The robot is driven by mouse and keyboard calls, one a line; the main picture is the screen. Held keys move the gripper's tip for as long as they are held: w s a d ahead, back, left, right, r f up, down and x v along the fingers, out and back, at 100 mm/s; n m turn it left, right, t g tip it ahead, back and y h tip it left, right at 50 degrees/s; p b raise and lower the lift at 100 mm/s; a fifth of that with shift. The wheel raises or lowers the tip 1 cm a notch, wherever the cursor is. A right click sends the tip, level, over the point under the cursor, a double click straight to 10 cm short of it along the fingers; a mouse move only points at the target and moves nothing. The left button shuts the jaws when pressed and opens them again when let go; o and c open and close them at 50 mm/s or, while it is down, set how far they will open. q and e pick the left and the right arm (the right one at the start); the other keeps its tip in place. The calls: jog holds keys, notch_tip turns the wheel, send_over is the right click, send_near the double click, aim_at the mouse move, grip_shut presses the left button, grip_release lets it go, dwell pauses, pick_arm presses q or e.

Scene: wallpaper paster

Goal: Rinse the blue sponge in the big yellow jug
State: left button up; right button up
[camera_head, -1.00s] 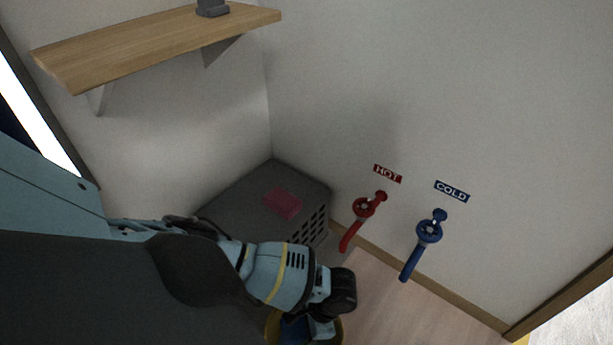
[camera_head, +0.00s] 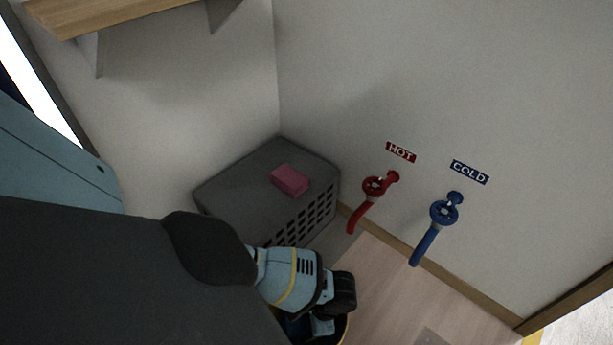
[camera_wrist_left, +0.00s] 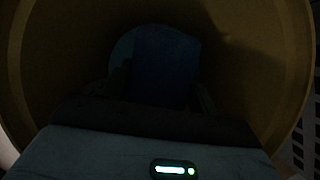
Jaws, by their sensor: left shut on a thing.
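The big yellow jug shows only as a sliver of rim (camera_head: 345,329) at the bottom edge of the head view. Its dim inner wall (camera_wrist_left: 258,65) surrounds the left wrist view. My left gripper (camera_head: 320,327) points down into the jug's mouth. It is shut on the blue sponge (camera_wrist_left: 165,62), which shows as a dark blue block inside the jug. The fingers are mostly lost in shadow, and I cannot tell how deep the sponge is or whether there is water. My right gripper is in neither view.
A grey slotted crate (camera_head: 237,190) stands in the corner behind the jug, with a pink block (camera_head: 290,180) on top. A red hot tap (camera_head: 374,187) and a blue cold tap (camera_head: 444,212) are on the wall. A wooden shelf (camera_head: 110,12) hangs upper left. The floor (camera_head: 385,290) right of the jug is clear.

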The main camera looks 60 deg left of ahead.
pick_arm(q)
jog(key=shift+f, duration=1.3)
jog(key=shift+w+f, duration=0.1)
jog(key=shift+f, duration=0.55)
jog(key=shift+f, duration=0.35)
jog(key=shift+f, duration=0.5)
jog(key=shift+a+r, duration=0.1)
jog(key=shift+a, duration=1.3)
jog(key=shift+d, duration=2.8)
jog(key=shift+a, duration=0.1)
